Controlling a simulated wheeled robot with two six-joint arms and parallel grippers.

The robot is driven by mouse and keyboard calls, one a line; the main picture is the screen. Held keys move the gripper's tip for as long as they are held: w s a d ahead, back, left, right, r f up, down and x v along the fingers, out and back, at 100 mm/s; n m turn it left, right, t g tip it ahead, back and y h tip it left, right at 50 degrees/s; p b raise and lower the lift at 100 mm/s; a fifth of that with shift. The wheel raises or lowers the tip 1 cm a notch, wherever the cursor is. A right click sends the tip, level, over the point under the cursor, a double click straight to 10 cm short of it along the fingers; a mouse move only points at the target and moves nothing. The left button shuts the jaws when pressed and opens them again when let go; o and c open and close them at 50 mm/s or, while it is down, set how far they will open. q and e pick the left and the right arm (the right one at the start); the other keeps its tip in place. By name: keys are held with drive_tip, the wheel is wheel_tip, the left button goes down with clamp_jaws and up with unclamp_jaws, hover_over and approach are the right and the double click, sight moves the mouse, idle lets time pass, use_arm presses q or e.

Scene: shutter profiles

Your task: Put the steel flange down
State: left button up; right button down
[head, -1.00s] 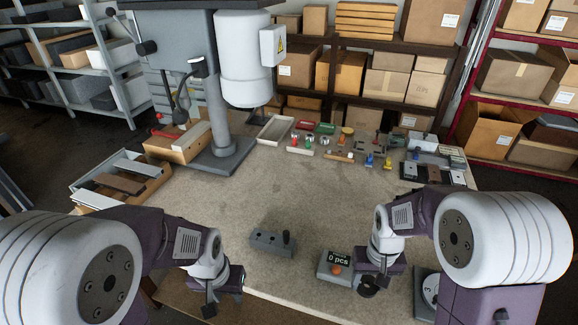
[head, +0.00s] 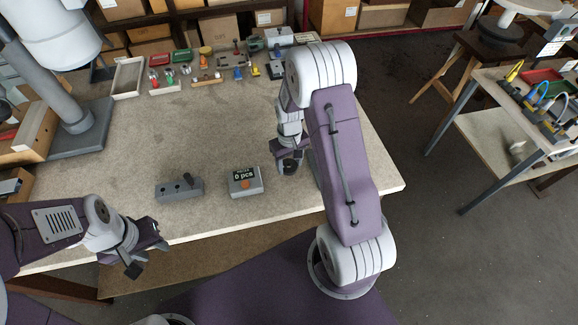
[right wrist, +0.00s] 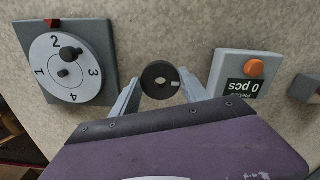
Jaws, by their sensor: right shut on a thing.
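The steel flange (right wrist: 149,88) is a dark grey ring with a round hole and a small light mark. My right gripper (right wrist: 160,88) is shut on it, with one finger at each side. In the head view the flange (head: 290,165) shows under my right wrist, over the bench near its front right. I cannot tell whether it touches the bench top. My left gripper (head: 147,258) is empty with its fingers apart, in front of the bench's front edge at left.
A counter box (head: 245,182) reading 0 pcs with an orange button stands left of the flange. A grey block (head: 172,191) with a black peg is further left. A numbered dial plate (right wrist: 46,88) lies on the flange's other side. The bench (head: 170,130) is bare behind these.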

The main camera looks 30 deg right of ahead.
sight(290, 169)
drive_tip(key=shift+w+d+f, duration=0.15)
drive_tip(key=shift+w+d, duration=0.05)
drive_tip(key=shift+d, duration=0.05)
wheel_tip(290, 169, down, 4)
drive_tip(key=shift+s+a+r+p, duration=0.15)
drive_tip(key=shift+r+p, duration=0.1)
drive_tip(key=shift+p, duration=0.15)
drive_tip(key=shift+f, duration=0.3)
drive_tip(key=c, duration=0.6)
unclamp_jaws()
drive_tip(key=shift+f, duration=0.1)
